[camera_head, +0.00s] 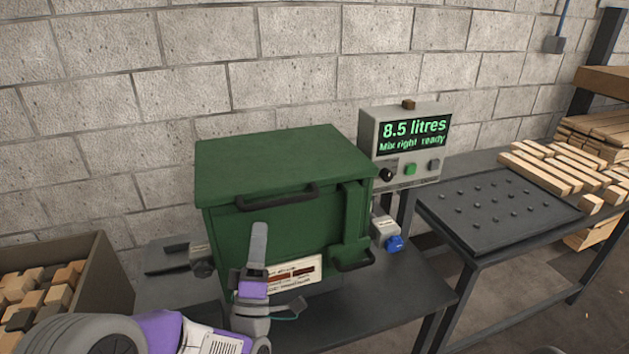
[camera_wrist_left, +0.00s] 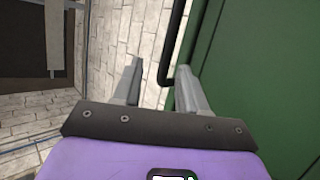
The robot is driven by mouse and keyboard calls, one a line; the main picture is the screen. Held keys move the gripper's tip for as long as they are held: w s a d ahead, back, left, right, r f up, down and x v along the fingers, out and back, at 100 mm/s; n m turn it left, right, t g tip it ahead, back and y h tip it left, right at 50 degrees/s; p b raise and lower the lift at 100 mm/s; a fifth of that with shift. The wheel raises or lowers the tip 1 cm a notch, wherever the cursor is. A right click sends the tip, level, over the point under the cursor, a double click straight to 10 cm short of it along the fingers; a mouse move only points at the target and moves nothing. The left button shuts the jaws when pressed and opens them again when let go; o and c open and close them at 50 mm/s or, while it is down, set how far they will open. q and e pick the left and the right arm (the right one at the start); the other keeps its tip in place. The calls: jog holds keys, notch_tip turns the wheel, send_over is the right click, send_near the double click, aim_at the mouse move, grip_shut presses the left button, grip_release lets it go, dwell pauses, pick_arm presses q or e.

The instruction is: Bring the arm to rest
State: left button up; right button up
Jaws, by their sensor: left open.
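My left gripper (camera_head: 259,262) comes in from the lower left in the head view and points up in front of the green box's front face. The green box (camera_head: 270,170) has a lid with a dark handle (camera_head: 277,197) and stands on a dark bench. In the wrist view the green box (camera_wrist_left: 250,80) fills the right side, and its dark handle (camera_wrist_left: 175,50) lies just beyond the fingertips. I cannot tell whether a finger touches the box. My right gripper is not in view.
A grey control unit (camera_head: 378,132) reads "8.5 litres, Mix right ready". A blue-capped valve (camera_head: 392,243) sits right of the box. A crate of wooden blocks (camera_head: 118,285) is at left. A dark studded table (camera_head: 470,247) with wooden bars (camera_head: 543,169) is at right.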

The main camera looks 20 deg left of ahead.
pick_arm(q)
jog(key=w+d+f+m+g+h+p, duration=0.2)
jog(key=w+f+m+g+h+p, duration=0.3)
jog(key=f, duration=0.6)
jog(key=s+d+f+m+g, duration=0.15)
jog(key=f+g, duration=0.25)
jog(key=f, duration=0.5)
jog(key=d+f+m+g, duration=0.25)
jog(key=f+g, duration=0.25)
jog(key=f, duration=0.3)
jog(key=s+d+f+m+g+h+p, duration=0.1)
jog(key=s+d+f+m+g+p, duration=0.1)
jog(key=s+f+g, duration=0.4)
jog(key=s+d+f+m+g+h+p, duration=0.2)
jog(key=s+d+f+g, duration=0.3)
jog(key=s+f, duration=0.4)
jog(key=s+m+g, duration=0.1)
jog(key=s, duration=0.5)
jog(key=shift+s+d+f, duration=0.25)
jog(key=shift+s, duration=0.1)
